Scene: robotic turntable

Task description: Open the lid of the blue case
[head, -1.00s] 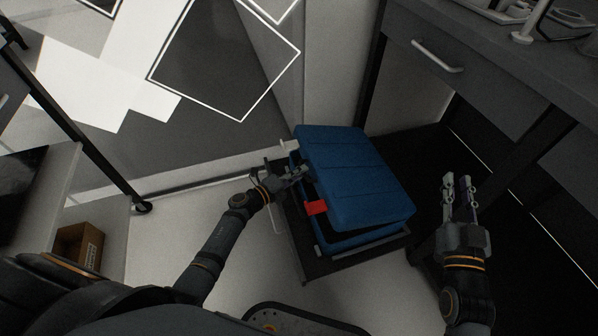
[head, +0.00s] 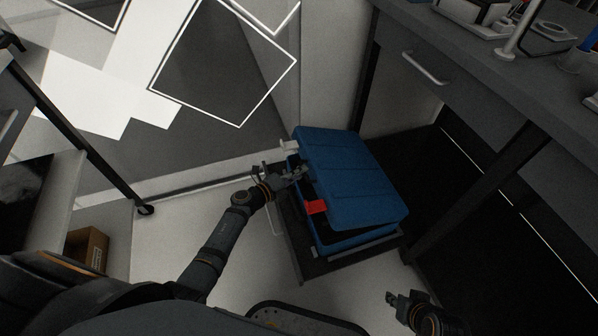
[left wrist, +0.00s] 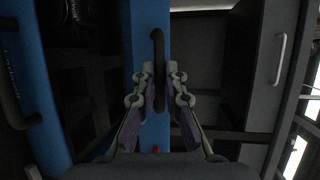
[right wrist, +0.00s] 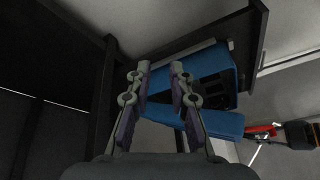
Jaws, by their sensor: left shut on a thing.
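The blue case (head: 330,243) stands on a dark low platform with its lid (head: 350,180) tilted partly up, leaving a dark gap along the side facing my left arm. A red piece (head: 316,207) shows at that gap. My left gripper (head: 303,172) is at the lid's edge. In the left wrist view its fingers (left wrist: 160,72) are shut on the lid's black handle (left wrist: 157,42). My right gripper (head: 390,297) is low in the head view, apart from the case. In the right wrist view its fingers (right wrist: 160,68) are apart with nothing between them.
A grey bench with a drawer handle (head: 425,68) stands behind and right of the case, its dark leg (head: 455,215) close on the right. A shelf cart with a cardboard box (head: 88,248) is at the left. Pale floor (head: 175,235) is free left of the case.

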